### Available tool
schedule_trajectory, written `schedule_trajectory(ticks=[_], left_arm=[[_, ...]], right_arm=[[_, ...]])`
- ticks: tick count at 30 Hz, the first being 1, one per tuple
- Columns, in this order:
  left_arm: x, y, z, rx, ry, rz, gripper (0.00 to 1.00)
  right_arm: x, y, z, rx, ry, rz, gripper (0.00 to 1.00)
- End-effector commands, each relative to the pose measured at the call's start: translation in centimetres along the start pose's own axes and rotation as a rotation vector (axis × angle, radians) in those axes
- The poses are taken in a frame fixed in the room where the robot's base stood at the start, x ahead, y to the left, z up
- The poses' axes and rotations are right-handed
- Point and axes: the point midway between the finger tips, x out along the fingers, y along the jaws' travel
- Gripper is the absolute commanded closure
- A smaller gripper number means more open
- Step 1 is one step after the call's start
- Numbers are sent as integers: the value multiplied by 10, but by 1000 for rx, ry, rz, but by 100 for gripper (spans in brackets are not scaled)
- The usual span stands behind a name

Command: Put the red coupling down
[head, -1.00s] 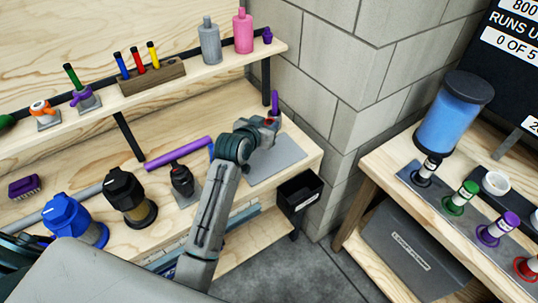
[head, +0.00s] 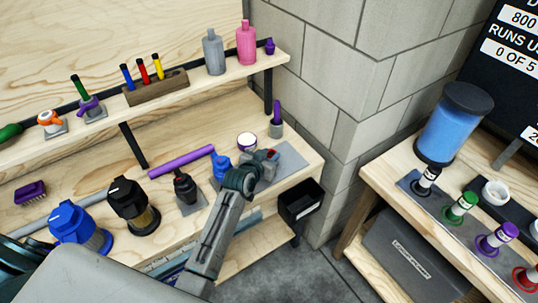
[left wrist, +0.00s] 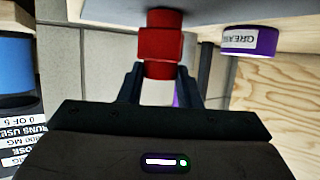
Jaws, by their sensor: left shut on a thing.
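The red coupling (left wrist: 160,45) is between the fingers of my left gripper (left wrist: 160,85) in the left wrist view. Only a small bit of red shows at the fingertips in the head view. My left gripper (head: 268,158) is shut on it, low over the grey mat (head: 289,160) at the right end of the workbench. The coupling's far end overlaps the mat in the wrist view; I cannot tell whether it touches. My right gripper is not in view.
A purple grease tin (left wrist: 250,40) stands close by; its white lid (head: 247,141) shows behind the gripper. A purple marker in a grey cup (head: 276,125) stands behind the mat. A blue bottle-like item (head: 220,165) is left of the gripper. A black bin (head: 300,201) hangs at the bench's front edge.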

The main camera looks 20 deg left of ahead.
Motion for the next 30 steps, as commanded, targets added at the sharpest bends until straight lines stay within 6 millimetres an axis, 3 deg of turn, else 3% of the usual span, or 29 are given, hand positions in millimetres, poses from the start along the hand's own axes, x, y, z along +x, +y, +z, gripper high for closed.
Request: schedule_trajectory(ticks=[2, 3, 6, 17, 23, 30], left_arm=[[1, 0, 3, 0, -1, 0, 92], [1, 0, 2, 0, -1, 0, 61], [1, 0, 2, 0, -1, 0, 47], [-3, 0, 0, 0, 0, 0, 47], [-33, 0, 2, 0, -1, 0, 47], [-82, 0, 1, 2, 1, 0, 47]], right_arm=[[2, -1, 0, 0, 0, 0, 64], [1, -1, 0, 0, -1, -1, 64], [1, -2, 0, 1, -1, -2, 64], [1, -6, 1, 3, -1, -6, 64], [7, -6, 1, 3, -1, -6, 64], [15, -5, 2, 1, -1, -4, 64]])
